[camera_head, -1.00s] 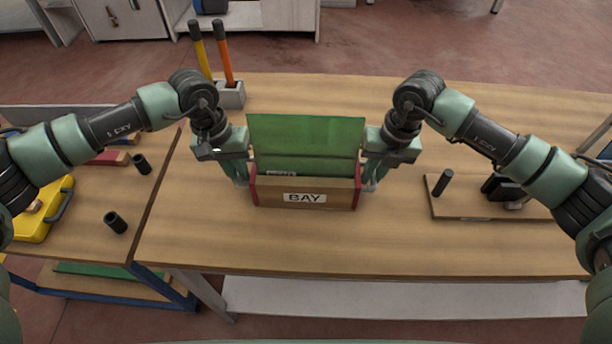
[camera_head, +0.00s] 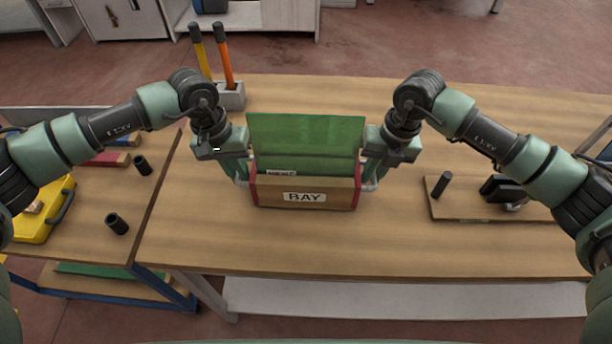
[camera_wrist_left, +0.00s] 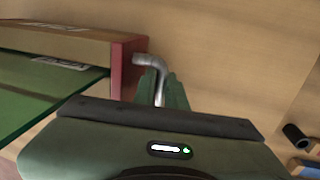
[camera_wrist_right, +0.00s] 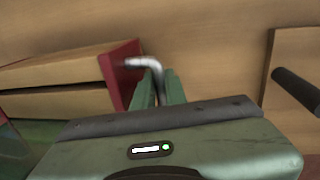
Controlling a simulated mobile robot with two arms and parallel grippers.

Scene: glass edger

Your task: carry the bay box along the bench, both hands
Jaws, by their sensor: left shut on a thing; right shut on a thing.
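The bay box (camera_head: 275,198) is a wooden box with red ends, a white BAY label and a green panel (camera_head: 306,135) standing up in it. It is at the middle of the bench (camera_head: 420,246). My left gripper (camera_head: 240,180) is shut on the metal handle (camera_wrist_left: 155,65) at the box's left end. My right gripper (camera_head: 372,182) is shut on the metal handle (camera_wrist_right: 142,62) at its right end. The box looks level. I cannot tell whether its underside touches the bench.
A grey holder (camera_head: 232,97) with two upright handled tools stands at the back left. A wooden board (camera_head: 470,208) with a black peg and a dark device lies at the right. The left side table holds a yellow case (camera_head: 45,215) and black cylinders (camera_head: 117,223). Bench in front of the box is clear.

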